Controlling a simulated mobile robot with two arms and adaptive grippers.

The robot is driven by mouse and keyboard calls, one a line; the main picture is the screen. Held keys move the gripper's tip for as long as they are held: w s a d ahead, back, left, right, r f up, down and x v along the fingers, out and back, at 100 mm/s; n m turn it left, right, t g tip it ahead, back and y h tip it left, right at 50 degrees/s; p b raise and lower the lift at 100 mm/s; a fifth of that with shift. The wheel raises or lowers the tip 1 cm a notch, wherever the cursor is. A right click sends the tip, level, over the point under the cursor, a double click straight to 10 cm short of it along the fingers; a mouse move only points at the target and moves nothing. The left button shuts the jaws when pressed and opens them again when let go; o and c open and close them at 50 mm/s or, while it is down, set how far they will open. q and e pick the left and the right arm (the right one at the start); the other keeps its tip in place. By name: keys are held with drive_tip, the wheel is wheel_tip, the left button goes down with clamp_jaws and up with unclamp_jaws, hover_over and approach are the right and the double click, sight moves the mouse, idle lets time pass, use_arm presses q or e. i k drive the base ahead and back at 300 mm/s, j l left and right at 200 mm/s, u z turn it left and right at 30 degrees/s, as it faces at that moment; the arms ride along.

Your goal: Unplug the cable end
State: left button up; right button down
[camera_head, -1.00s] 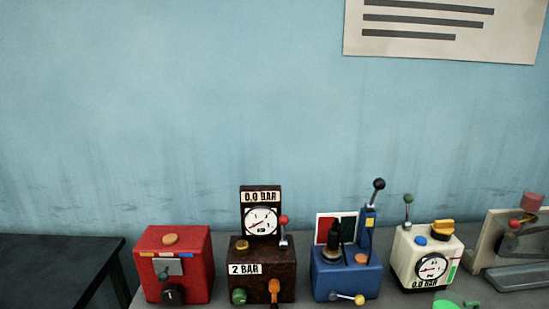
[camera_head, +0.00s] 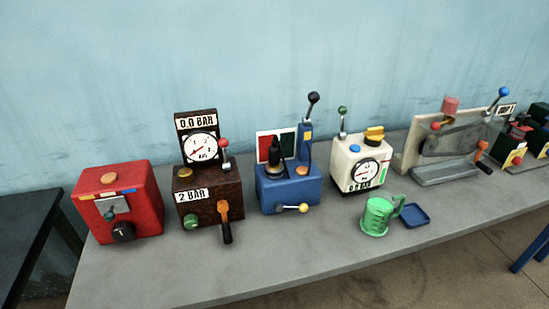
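I cannot make out a cable or its end for certain. A blue box (camera_head: 290,192) on the grey table carries a black upright piece (camera_head: 274,155) on its top, which could be a plug or a knob; I cannot tell. The same box has a tall lever with a black ball (camera_head: 313,98) and a yellow-tipped handle (camera_head: 302,208) at its front. Neither of my grippers is in view.
On the grey table (camera_head: 180,272) stand a red box (camera_head: 125,205), a brown gauge box (camera_head: 208,195), a white gauge box (camera_head: 358,168) and a grey machine (camera_head: 450,150). A green mug (camera_head: 376,217) and a blue tray (camera_head: 415,215) are near the front. A dark table (camera_head: 25,230) is at left.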

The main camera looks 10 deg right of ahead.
sight(273, 163)
drive_tip(key=l+u, duration=0.1)
drive_tip(key=l, duration=0.3)
drive_tip(key=k+l+u, duration=0.15)
drive_tip(key=l, duration=0.25)
drive_tip(key=k+l+u, duration=0.1)
drive_tip(key=l, duration=0.3)
drive_tip(key=k+l+u, duration=0.1)
drive_tip(key=l, duration=0.3)
drive_tip(key=k+l+u, duration=0.15)
drive_tip(key=l, duration=0.2)
drive_tip(key=k+l+u, duration=0.1)
drive_tip(key=l, duration=0.3)
drive_tip(key=k+l+u, duration=0.1)
drive_tip(key=l, duration=0.25)
drive_tip(key=k, duration=0.1)
